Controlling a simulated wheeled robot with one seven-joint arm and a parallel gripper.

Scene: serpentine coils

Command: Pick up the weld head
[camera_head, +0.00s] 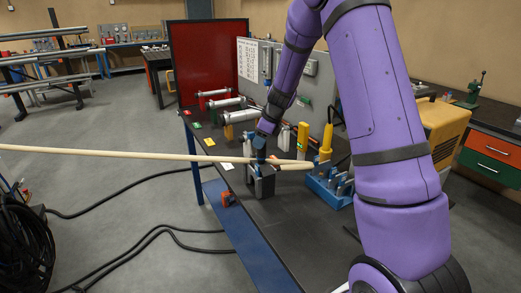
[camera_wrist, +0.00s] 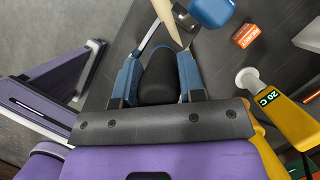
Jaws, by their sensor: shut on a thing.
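The weld head appears to be the dark rounded piece (camera_wrist: 158,78) between my fingers in the wrist view. My gripper (camera_wrist: 162,72) has blue fingers, one on each side of it, and is shut on it. In the head view my gripper (camera_head: 259,148) points down over the workbench, close to the long pale tube. The weld head is hard to make out there, mostly hidden by my fingers and the tube. I cannot tell whether it is clear of the bench.
A long pale tube (camera_head: 120,153) reaches in from the left to my gripper. A grey block (camera_head: 263,184) stands below it on the dark bench (camera_head: 300,235). A blue rack (camera_head: 328,190) and a yellow tool (camera_head: 326,140) stand to the right. A yellow display device (camera_wrist: 275,105) is right of my fingers.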

